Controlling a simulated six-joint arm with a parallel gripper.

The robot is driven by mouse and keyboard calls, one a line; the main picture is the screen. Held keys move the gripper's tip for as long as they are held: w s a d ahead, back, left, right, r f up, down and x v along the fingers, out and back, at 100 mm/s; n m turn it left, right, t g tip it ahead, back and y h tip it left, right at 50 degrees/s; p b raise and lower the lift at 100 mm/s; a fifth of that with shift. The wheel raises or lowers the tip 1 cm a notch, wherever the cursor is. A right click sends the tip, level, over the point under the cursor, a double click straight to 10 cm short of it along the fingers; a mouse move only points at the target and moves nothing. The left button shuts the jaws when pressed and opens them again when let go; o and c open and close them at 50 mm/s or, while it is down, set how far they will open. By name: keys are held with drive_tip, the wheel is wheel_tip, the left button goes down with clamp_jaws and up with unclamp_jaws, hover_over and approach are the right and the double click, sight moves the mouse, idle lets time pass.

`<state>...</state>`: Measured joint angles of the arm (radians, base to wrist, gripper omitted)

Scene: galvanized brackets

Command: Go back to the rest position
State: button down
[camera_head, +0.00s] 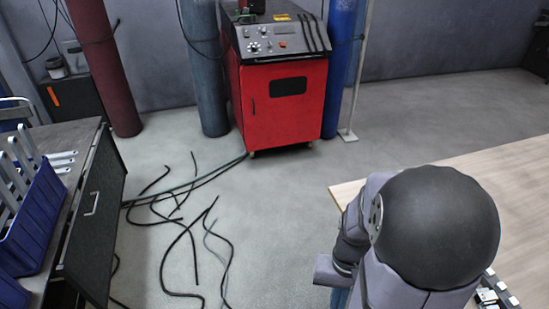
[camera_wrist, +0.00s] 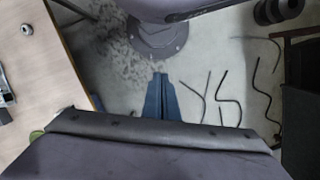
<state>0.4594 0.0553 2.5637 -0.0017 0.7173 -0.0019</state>
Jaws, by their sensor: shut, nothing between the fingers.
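My gripper (camera_wrist: 160,78) shows in the wrist view as two blue fingers. They are shut against each other with nothing between them, above the grey floor beside the wooden table. In the head view my arm stands at the lower right in front of the table, and its body hides most of the gripper. A small blue part of it (camera_head: 340,298) shows at the bottom edge.
The wooden table (camera_head: 520,180) is at right, with small metal parts (camera_head: 495,290) near my arm. A blue bin (camera_head: 38,222) of grey brackets (camera_head: 22,150) stands at left. Black cables (camera_head: 190,235) lie on the floor. A red machine (camera_head: 285,105) and gas cylinders stand behind.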

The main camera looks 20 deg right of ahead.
drive_tip(key=w+a+r+n+t, duration=0.1)
drive_tip(key=w+a+r+n, duration=0.1)
drive_tip(key=a, duration=0.2)
drive_tip(key=w+a+r+n+t+h, duration=0.1)
drive_tip(key=w+a+r+n, duration=0.1)
drive_tip(key=w+a+n, duration=0.1)
drive_tip(key=shift+w+a, duration=0.25)
drive_tip(key=shift+a, duration=0.4)
